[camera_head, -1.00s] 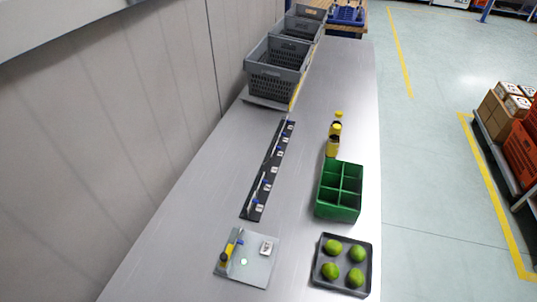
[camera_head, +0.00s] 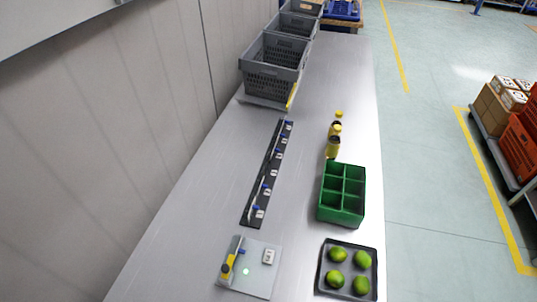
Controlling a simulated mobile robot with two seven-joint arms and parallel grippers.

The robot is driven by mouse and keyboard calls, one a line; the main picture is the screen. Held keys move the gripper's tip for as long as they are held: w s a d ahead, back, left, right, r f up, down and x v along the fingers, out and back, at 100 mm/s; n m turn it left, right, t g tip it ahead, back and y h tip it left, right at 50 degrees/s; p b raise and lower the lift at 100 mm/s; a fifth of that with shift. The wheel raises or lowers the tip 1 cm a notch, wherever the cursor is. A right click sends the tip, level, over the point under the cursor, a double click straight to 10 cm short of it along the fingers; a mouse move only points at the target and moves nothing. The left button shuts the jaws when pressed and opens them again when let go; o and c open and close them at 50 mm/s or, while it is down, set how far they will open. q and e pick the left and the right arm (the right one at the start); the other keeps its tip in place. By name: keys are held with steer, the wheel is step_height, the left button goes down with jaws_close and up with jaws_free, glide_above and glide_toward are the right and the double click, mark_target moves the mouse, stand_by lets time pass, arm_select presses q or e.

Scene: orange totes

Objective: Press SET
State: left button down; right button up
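A light grey panel (camera_head: 258,288) lies on the near part of the metal table. It carries a lever with a yellow grip (camera_head: 228,266) at its left, a small lit green spot (camera_head: 246,271) near its middle and a small white block (camera_head: 268,256) with a dark mark at its upper right. No lettering is readable, so I cannot tell which part is SET. Neither of my grippers is in view, and nothing touches the panel.
A black strip (camera_head: 259,187) with several blue-and-white fittings runs behind the panel. To the right are a black tray (camera_head: 322,277) of limes, a green divided crate (camera_head: 341,217) and yellow bottles (camera_head: 333,147). Grey baskets (camera_head: 268,83) stand at the back. The table (camera_head: 185,230) is bare left of the panel.

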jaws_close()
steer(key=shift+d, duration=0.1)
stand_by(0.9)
